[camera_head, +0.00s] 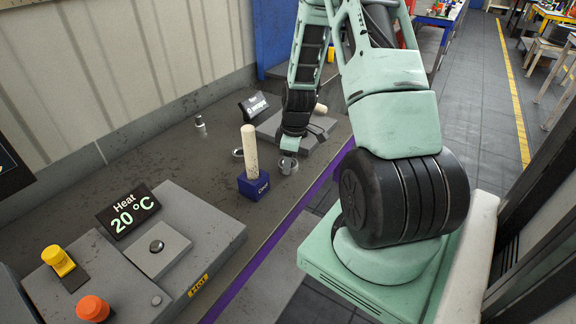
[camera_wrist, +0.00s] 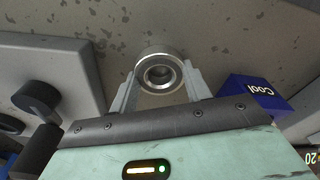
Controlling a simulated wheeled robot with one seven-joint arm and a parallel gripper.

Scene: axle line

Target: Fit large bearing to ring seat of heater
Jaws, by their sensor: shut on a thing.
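A silver ring-shaped bearing (camera_wrist: 174,60) sits between the two fingertips of my gripper (camera_wrist: 163,88) in the wrist view, with a finger against each side. In the head view the bearing (camera_head: 287,166) shows just below my gripper (camera_head: 290,151), low over or on the dark bench; I cannot tell if it touches. The grey heater (camera_head: 213,228) stands at the lower left, with a display (camera_head: 128,210) reading "Heat 20 °C". A small dark round piece (camera_head: 157,245) is on its raised square plate; whether this is the ring seat is unclear.
A blue "Cool" block (camera_head: 252,188) with an upright cream rod (camera_head: 249,148) stands between my gripper and the heater. A small ring (camera_head: 238,153) and a small metal piece (camera_head: 200,122) lie farther back. Another grey device (camera_head: 268,126) is behind my gripper.

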